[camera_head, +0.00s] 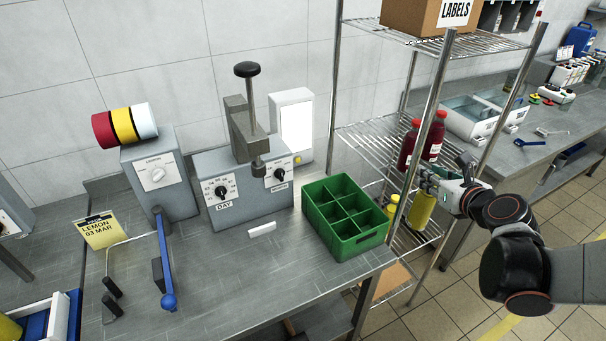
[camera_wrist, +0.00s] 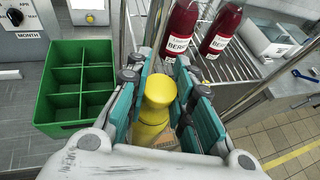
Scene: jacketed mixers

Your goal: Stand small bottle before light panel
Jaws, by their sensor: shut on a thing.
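My gripper (camera_head: 430,181) is at the right, beside the wire rack. It is shut on a small yellow bottle (camera_head: 421,212), which hangs upright below the fingers. The light panel (camera_head: 297,127) is a white box with a bright face at the back of the steel bench, left of my gripper. Its lower part shows in the wrist view (camera_wrist: 89,14).
A green divided crate (camera_head: 347,237) stands on the bench between my gripper and the panel. Rack posts and red bottles (camera_head: 433,138) are close to my gripper. A grey dial box (camera_head: 240,190) and a small white block (camera_head: 262,229) stand left of the crate.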

